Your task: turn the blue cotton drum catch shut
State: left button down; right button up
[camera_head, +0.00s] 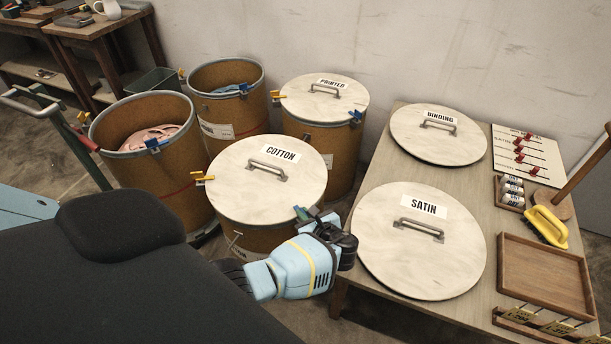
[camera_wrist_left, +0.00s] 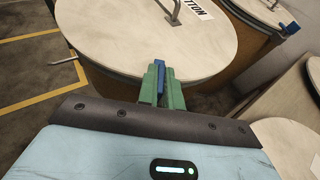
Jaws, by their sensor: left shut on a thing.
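The cotton drum (camera_head: 232,234) stands in the middle of the head view with its pale lid (camera_head: 238,190), labelled COTTON, on top. Its blue catch (camera_head: 298,210) is on the rim at the lower right, mostly hidden by my gripper in the head view. My left gripper (camera_head: 305,213) is at that rim. In the left wrist view, the green fingers (camera_wrist_left: 162,90) are shut on the blue catch (camera_wrist_left: 160,72), one on each side, next to the lid edge (camera_wrist_left: 128,75). A yellow catch (camera_head: 203,178) sticks out at the drum's left rim. My right gripper is not in view.
The printed drum (camera_head: 322,140) stands behind, lidded. Two open drums (camera_head: 150,180) are at the left. A table (camera_head: 385,170) at the right bears the binding lid (camera_head: 440,150), the satin lid (camera_head: 400,255) close to my gripper, and a wooden tray (camera_head: 505,240).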

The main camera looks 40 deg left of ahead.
pick_arm(q)
jog(key=shift+w+a+r+n+g+y+b, duration=0.1)
jog(key=shift+n+g+y+b, duration=0.2)
jog(key=shift+n+g, duration=0.3)
jog(key=c, duration=1.6)
grip_release()
jog(key=shift+o, duration=0.2)
jog(key=p+v, duration=0.1)
jog(key=v, duration=0.6)
jog(key=shift+d+p, duration=0.35)
jog(key=shift+r, duration=0.15)
